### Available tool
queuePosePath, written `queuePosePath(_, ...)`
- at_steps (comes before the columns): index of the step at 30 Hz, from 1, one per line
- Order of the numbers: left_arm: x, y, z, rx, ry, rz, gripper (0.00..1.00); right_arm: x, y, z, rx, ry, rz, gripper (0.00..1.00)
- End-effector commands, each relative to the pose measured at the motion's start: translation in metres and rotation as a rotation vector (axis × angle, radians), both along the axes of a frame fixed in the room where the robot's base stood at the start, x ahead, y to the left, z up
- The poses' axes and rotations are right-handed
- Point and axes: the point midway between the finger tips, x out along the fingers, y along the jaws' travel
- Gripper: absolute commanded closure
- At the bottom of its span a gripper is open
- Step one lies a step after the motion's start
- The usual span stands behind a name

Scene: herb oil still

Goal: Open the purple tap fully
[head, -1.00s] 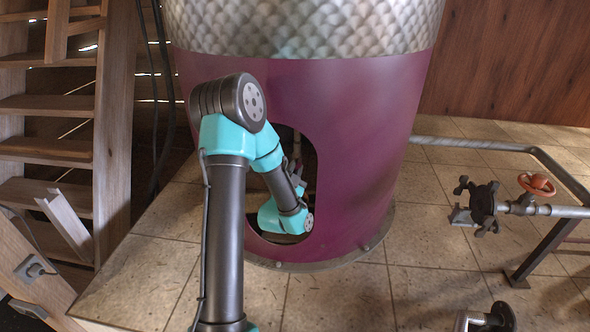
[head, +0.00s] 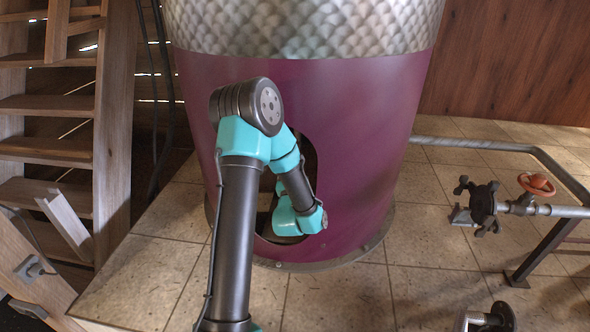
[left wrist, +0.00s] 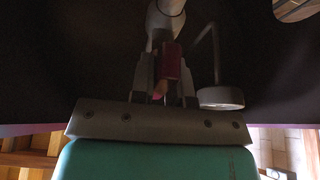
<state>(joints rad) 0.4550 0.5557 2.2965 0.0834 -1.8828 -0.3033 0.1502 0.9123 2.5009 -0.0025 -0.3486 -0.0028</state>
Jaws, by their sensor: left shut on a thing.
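The purple tap (left wrist: 171,62) shows in the left wrist view as a short reddish-purple handle below a pale pipe fitting (left wrist: 165,20). My left gripper (left wrist: 166,88) is shut on this handle, with one finger on each side of it. In the head view my left arm reaches through the dark opening (head: 309,160) in the purple still (head: 355,150), so the left gripper and the tap are hidden there. How far the tap is turned cannot be told. My right gripper is not in view.
In the left wrist view a grey disc on a bent rod (left wrist: 220,97) stands close right of the gripper. In the head view a black valve wheel (head: 484,204) and an orange handle (head: 537,184) sit on a pipe at right. Wooden stairs (head: 45,150) stand at left.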

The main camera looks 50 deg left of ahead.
Motion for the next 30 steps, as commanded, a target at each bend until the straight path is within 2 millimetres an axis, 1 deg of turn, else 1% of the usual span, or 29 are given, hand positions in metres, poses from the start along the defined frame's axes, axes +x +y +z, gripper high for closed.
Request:
queuePosePath(9, 0.0, 0.0, 0.0, -0.002, -0.003, 0.0, 1.0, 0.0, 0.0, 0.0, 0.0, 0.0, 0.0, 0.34)
queuePosePath(10, 0.0, 0.0, 0.0, -0.001, -0.002, 0.0, 0.81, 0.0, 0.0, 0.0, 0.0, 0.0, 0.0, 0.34)
queuePosePath(17, 0.0, 0.0, 0.0, -0.001, -0.001, 0.0, 0.6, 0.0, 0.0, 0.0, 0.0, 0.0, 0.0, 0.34)
queuePosePath(26, -0.001, -0.002, -0.001, -0.001, 0.0, -0.001, 0.6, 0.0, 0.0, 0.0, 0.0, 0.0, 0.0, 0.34)
queuePosePath(30, -0.004, -0.01, -0.006, -0.002, 0.003, -0.008, 0.6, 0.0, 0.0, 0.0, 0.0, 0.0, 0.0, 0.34)
